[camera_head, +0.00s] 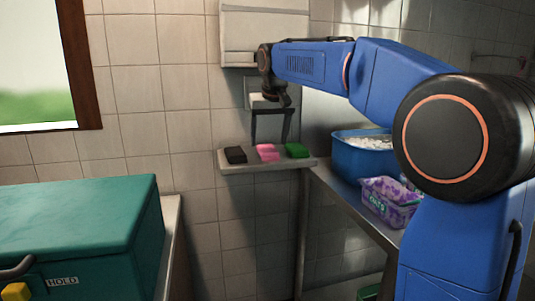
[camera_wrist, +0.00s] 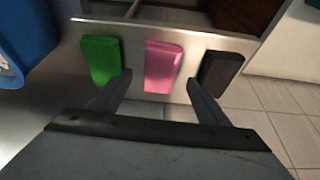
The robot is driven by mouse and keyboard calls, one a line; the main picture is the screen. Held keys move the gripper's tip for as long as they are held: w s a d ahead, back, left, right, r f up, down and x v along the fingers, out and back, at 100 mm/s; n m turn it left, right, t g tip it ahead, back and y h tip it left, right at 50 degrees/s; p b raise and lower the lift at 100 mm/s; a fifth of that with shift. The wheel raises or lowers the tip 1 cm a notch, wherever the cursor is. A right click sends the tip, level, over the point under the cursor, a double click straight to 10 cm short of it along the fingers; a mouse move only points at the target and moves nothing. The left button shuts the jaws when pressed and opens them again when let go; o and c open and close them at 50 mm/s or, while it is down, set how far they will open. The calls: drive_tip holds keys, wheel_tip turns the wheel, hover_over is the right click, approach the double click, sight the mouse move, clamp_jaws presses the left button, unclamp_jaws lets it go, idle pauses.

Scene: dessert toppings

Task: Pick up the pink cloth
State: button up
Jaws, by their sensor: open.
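The pink cloth (camera_head: 267,152) lies on a small wall shelf (camera_head: 225,164), between a dark cloth (camera_head: 236,155) on the left and a green cloth (camera_head: 297,150) on the right. In the wrist view the pink cloth (camera_wrist: 163,67) is a folded block at the centre, with the green cloth (camera_wrist: 100,62) on the left and the dark cloth (camera_wrist: 220,73) on the right. My gripper (camera_head: 271,141) hangs above the shelf with its fingers pointing down. In the wrist view my gripper (camera_wrist: 159,80) is open and empty, its fingertips either side of the pink cloth and apart from it.
A blue tub (camera_head: 350,158) with white contents and a purple patterned container (camera_head: 388,212) stand on a metal counter to the right. A teal box (camera_head: 80,215) labelled HOLD is at the lower left. A white wall unit (camera_head: 237,32) is above the shelf.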

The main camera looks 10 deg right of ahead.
sight(268, 149)
drive_tip(key=shift+x, duration=1.95)
drive_tip(key=shift+f, duration=0.2)
drive_tip(key=c, duration=1.1)
